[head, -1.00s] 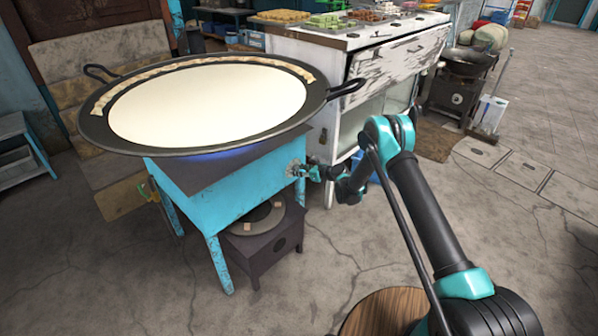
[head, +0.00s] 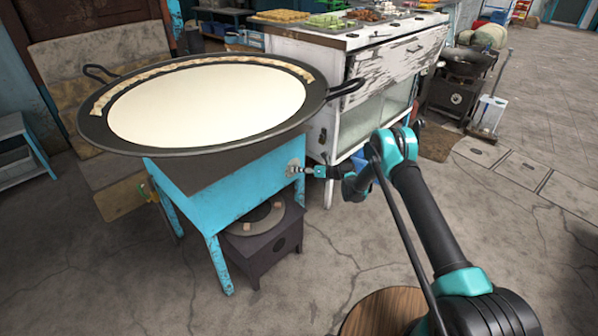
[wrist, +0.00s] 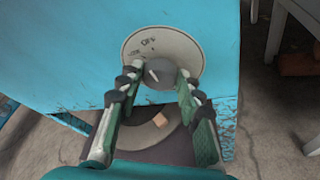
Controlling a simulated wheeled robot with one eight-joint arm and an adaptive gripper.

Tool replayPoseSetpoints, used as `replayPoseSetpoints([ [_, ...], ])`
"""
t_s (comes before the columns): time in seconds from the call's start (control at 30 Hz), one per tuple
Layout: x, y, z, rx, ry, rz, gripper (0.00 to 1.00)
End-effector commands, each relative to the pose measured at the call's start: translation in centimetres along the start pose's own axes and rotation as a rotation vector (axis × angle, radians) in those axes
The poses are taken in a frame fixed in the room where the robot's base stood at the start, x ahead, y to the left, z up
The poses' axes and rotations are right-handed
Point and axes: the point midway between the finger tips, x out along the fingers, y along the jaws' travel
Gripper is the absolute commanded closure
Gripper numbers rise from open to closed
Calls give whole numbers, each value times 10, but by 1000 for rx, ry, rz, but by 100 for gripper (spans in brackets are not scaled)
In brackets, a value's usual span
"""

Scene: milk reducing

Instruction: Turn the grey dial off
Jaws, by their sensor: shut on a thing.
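The grey dial (wrist: 159,73) sits on a round, pale, marked plate (wrist: 165,45) on the side of the blue stove (head: 215,205). The plate carries dark lettering at its upper left, too small to read surely, and the dial has a light pointer line. My gripper (wrist: 160,78) has a finger on either side of the dial and is shut on it. In the head view my gripper (head: 304,170) reaches the stove's right side from the right and hides the dial. A wide black pan (head: 90,128) of white milk stands on the stove. No flame glow shows under it.
A low dark stand (head: 258,250) is under the stove. A worn white cabinet (head: 395,65) with food trays stands behind my gripper. A round wooden stool top (head: 380,312) is below my arm. Bare floor lies to the front and right.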

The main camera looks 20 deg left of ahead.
Motion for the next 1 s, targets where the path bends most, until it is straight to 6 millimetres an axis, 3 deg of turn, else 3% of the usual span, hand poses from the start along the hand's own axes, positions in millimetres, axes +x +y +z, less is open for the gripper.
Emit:
replayPoseSetpoints([
  [0.63,0,0,-1,56,-3,24,93],
  [0.67,0,0,-1,56,-3,24,63],
  [0.7,0,0,-1,55,-3,24,58],
  [0.83,0,0,0,55,-3,23,44],
  [1.0,0,0,0,55,-4,23,44],
])
